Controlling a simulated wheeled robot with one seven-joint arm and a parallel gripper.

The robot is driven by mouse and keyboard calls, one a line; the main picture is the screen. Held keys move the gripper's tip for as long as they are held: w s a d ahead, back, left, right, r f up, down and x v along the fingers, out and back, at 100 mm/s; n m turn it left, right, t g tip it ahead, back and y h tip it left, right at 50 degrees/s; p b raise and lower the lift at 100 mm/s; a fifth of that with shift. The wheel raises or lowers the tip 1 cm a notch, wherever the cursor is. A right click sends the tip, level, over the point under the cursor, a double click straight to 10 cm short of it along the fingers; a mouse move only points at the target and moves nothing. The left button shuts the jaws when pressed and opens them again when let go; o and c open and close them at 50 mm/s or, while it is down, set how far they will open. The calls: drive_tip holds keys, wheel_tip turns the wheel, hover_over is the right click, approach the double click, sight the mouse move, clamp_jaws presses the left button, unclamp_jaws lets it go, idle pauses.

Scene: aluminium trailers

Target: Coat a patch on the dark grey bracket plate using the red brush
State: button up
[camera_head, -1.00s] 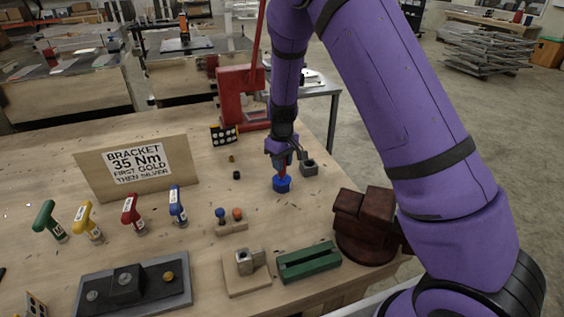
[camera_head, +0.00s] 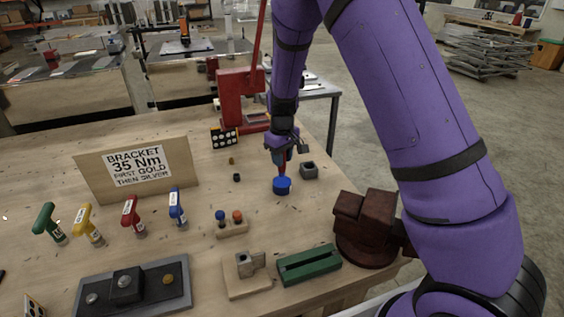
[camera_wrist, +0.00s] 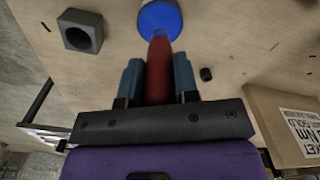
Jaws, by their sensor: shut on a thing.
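My gripper (camera_head: 283,150) is shut on the red brush (camera_wrist: 158,72); the brush's red handle stands between the two blue-grey fingers in the wrist view. The brush's lower end is at a round blue pot (camera_head: 282,186) on the bench; the blue pot also shows in the wrist view (camera_wrist: 160,18). I cannot tell how deep the tip sits in it. The dark grey bracket plate (camera_head: 140,293) lies at the front left of the bench, with a raised black block, silver bolts and a gold bolt on it. My gripper is well behind and right of the plate.
A grey square holder (camera_head: 309,170) stands just right of the pot. A red press (camera_head: 236,97) is behind, a dark red vise (camera_head: 366,225) at the right edge. Colored T-handled tools and a sign (camera_head: 137,168) stand at left. A green block (camera_head: 309,264) lies in front.

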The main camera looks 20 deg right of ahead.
drive_tip(key=shift+r, duration=2.1)
